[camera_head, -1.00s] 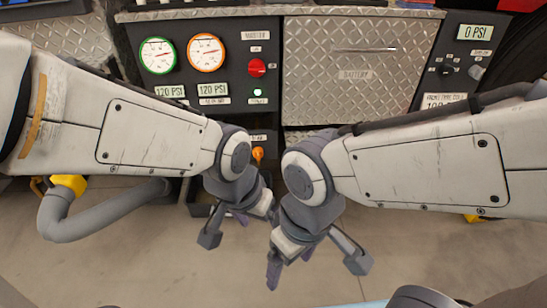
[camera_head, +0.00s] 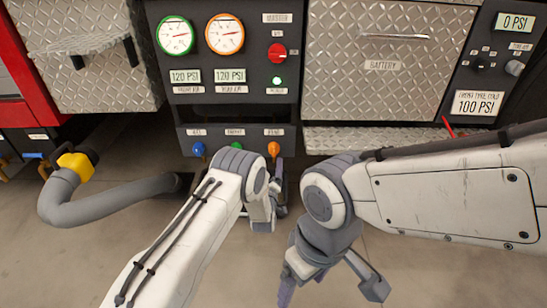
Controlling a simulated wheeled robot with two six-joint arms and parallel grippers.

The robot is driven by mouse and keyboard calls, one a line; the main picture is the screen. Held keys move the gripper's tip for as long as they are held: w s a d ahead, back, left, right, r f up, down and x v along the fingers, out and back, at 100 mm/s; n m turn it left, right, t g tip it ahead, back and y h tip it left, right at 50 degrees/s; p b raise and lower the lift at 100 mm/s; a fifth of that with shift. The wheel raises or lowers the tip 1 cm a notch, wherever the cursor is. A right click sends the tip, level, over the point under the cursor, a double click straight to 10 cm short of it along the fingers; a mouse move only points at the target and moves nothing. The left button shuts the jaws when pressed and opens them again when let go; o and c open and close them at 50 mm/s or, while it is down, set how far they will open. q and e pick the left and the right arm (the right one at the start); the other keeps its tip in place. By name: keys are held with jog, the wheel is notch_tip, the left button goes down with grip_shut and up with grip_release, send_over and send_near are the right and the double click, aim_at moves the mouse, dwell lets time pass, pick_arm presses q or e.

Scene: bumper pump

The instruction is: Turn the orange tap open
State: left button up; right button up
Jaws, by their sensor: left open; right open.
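The orange tap (camera_head: 273,149) is at the right end of a row of three taps on the lower front strip of the dark panel, under a small label. A green tap (camera_head: 236,146) and a blue tap (camera_head: 198,149) are to its left. My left gripper (camera_head: 278,183) is open, just below the orange tap, partly hidden by its own wrist. I cannot tell whether its fingers touch the tap. My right gripper (camera_head: 303,279) is open and empty, lower and to the right, over the floor.
Above the taps are two gauges (camera_head: 224,34), a red knob (camera_head: 277,53) and a lit green lamp (camera_head: 277,82). The battery cover (camera_head: 384,70) is to the right. A grey hose (camera_head: 110,204) with a yellow fitting (camera_head: 75,165) lies left. The floor in front is clear.

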aim_at(273, 153)
pick_arm(q)
jog(key=w+b, duration=0.2)
jog(key=w, duration=0.1)
jog(key=w+b, duration=0.2)
jog(key=w, duration=0.1)
jog(key=w+b, duration=0.2)
jog(key=w, duration=0.1)
jog(key=shift+w+d+f, duration=0.15)
jog(key=shift+d+f, duration=0.1)
jog(key=shift+f, duration=0.1)
jog(key=shift+w+r, duration=0.15)
jog(key=shift+w, duration=0.4)
grip_shut()
